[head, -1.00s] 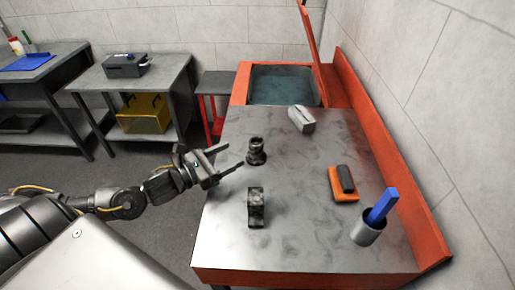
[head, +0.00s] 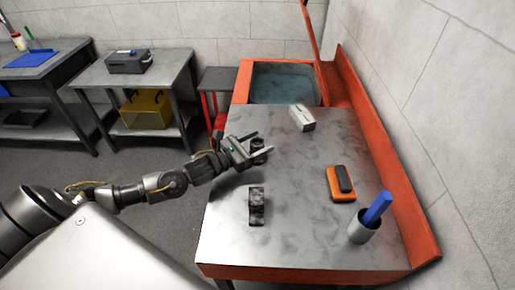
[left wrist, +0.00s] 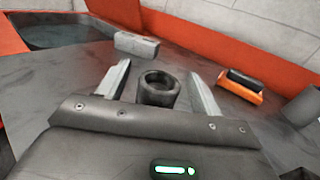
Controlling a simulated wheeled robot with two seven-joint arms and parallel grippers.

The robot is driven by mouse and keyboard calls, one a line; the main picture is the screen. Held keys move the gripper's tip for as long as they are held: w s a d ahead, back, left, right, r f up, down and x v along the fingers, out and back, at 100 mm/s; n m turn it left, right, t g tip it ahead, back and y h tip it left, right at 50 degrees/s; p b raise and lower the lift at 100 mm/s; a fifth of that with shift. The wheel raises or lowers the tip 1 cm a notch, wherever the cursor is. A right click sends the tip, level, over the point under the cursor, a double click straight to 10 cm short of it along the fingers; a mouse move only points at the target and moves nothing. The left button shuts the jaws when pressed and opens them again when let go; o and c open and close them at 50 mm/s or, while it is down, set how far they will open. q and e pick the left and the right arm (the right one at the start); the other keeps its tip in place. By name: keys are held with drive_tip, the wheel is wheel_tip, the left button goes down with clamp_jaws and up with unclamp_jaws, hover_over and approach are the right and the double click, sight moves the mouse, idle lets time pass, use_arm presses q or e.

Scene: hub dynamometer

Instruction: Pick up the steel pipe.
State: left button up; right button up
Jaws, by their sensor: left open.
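The steel pipe (head: 259,147) is a short, dark, hollow piece standing upright on the steel worktop, partly hidden by my gripper in the head view. In the left wrist view its open round top (left wrist: 160,84) shows between the two fingers, with gaps visible on both sides. My left gripper (head: 257,149) is open around the pipe, with one finger to each side. Its fingers also show in the left wrist view (left wrist: 161,73). The lower part of the pipe is hidden there by the gripper body. My right gripper is not in view.
A dark block (head: 257,206) stands nearer on the worktop (head: 300,225). A grey block (head: 302,117) lies farther back, by the basin (head: 285,84). An orange-and-black item (head: 341,184) and a cup (head: 362,230) with a blue item are at right, near the orange wall edge.

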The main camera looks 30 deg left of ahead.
use_arm(q)
drive_tip(key=c, duration=1.3)
drive_tip(key=shift+r, duration=0.4)
drive_tip(key=s+a+r+b, duration=0.2)
drive_tip(key=s+a+r, duration=0.4)
drive_tip(key=a+r, duration=0.6)
drive_tip(key=shift+s+a, duration=0.15)
drive_tip(key=shift+a, duration=0.1)
drive_tip(key=shift+r, duration=0.1)
